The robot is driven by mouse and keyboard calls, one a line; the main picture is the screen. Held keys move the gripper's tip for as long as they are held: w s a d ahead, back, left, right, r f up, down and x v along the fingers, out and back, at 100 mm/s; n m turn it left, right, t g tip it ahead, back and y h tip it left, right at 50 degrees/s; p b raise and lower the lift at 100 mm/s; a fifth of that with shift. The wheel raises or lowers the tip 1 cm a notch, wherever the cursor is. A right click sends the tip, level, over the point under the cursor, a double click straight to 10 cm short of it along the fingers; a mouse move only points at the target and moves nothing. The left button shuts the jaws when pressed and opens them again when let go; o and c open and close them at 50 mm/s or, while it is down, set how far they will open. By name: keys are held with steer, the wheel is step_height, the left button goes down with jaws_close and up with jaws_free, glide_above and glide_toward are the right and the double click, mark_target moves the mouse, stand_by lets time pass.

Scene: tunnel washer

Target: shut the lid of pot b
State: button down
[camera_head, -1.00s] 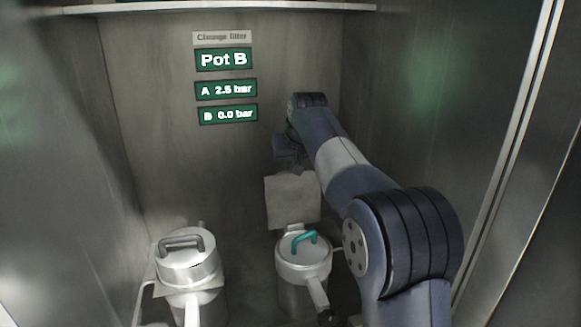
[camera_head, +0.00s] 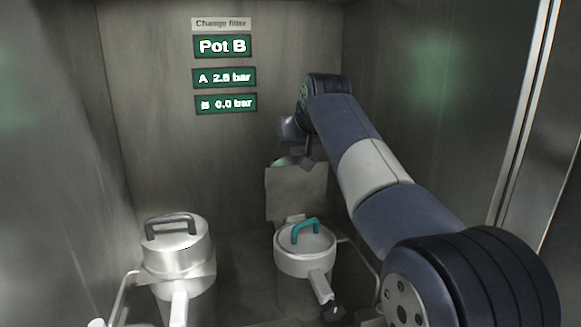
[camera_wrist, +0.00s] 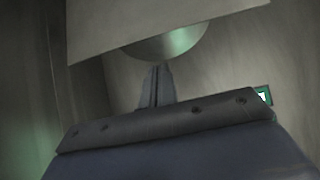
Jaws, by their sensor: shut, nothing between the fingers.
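No letter on either pot can be read. My gripper (camera_head: 306,160) is at the upper edge of the plate, partly hidden by my wrist. In the wrist view its shut, empty fingers (camera_wrist: 156,72) point toward the rounded part (camera_wrist: 168,44) beside the plate (camera_wrist: 130,20). I cannot tell whether they touch.
The left pot (camera_head: 176,262) is topped by a cylinder with a dark grey handle (camera_head: 172,224). A sign (camera_head: 222,46) on the back wall reads Pot B, with A 2.5 bar and B 0.0 bar below. Metal walls close in both sides. Pipes run beside the pots.

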steer(key=shift+s+d+f+t+y+b, duration=0.45)
steer(key=shift+s+f+t+b, duration=0.9)
steer(key=shift+s+b, duration=2.45)
steer(key=shift+s+d+f+t+y+b, duration=0.2)
steer(key=shift+s+d+f+t+b, duration=1.05)
steer(key=shift+b, duration=4.7)
steer(key=shift+s+a+f+t+y+b, duration=0.1)
steer(key=shift+s+f+t+y+b, duration=0.5)
steer(key=shift+s+t+b, duration=3.15)
steer(key=g, duration=0.1)
steer(key=w+g+b, duration=0.1)
steer(key=g+b, duration=0.1)
steer(key=shift+w+f+h, duration=0.25)
steer(key=shift+s+r, duration=0.1)
steer(key=shift+r, duration=0.2)
